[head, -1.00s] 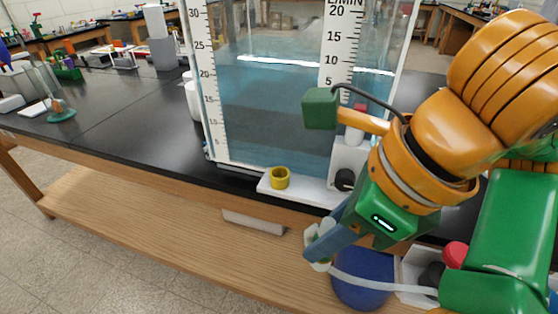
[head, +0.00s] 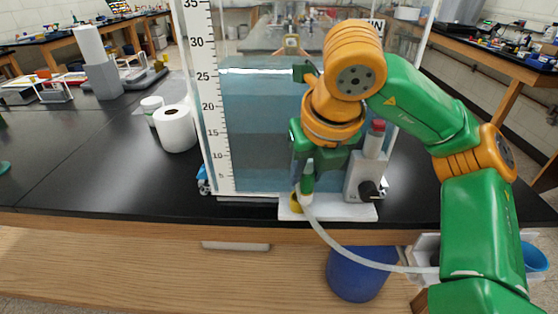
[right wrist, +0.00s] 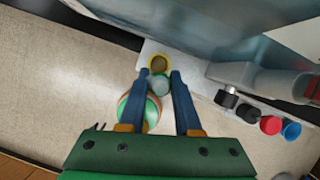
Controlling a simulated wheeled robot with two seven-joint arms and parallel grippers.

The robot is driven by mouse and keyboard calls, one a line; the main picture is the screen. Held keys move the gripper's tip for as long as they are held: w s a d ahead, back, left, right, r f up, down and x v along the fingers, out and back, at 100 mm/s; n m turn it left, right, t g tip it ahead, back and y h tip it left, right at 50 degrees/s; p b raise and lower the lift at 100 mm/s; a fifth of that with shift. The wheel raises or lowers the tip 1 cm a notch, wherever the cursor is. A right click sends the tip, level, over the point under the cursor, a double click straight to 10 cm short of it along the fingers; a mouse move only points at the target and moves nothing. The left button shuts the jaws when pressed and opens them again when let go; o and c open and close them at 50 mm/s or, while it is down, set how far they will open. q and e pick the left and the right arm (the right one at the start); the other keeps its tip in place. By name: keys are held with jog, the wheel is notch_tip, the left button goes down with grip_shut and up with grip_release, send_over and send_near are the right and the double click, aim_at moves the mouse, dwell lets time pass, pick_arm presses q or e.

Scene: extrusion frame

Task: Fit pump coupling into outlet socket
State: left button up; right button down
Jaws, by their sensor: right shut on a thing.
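My right gripper (head: 305,175) points down over the white base plate in front of the tank and is shut on the pump coupling (head: 307,183). The coupling is green and white, nearly upright, with a pale hose at its lower end. In the right wrist view it sits between the blue fingers (right wrist: 161,84). The outlet socket is a yellow ring (head: 295,204) on the plate, partly hidden by the coupling. The socket also shows in the right wrist view (right wrist: 159,63), just beyond the coupling. I cannot tell whether they touch.
A tall water tank (head: 260,145) with scales stands behind. A grey pump unit (head: 363,178) with a black knob is right of the socket. The hose (head: 350,258) droops past a blue bucket (head: 358,275) below the bench edge. The black bench left of the tank has free room.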

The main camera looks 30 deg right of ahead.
aim_at(302, 179)
jog(key=w+f, duration=0.1)
jog(key=w+f+p, duration=0.1)
jog(key=f, duration=0.1)
jog(key=shift+w+d, duration=0.1)
jog(key=shift+d, duration=0.3)
jog(key=shift+f, duration=0.25)
jog(key=shift+a+f, duration=0.1)
jog(key=c, duration=1)
grip_release()
jog(key=shift+f+b, duration=0.1)
jog(key=shift+b, duration=0.25)
jog(key=shift+c, duration=0.2)
jog(key=o, duration=0.4)
jog(key=shift+o, duration=0.2)
jog(key=shift+r, duration=0.2)
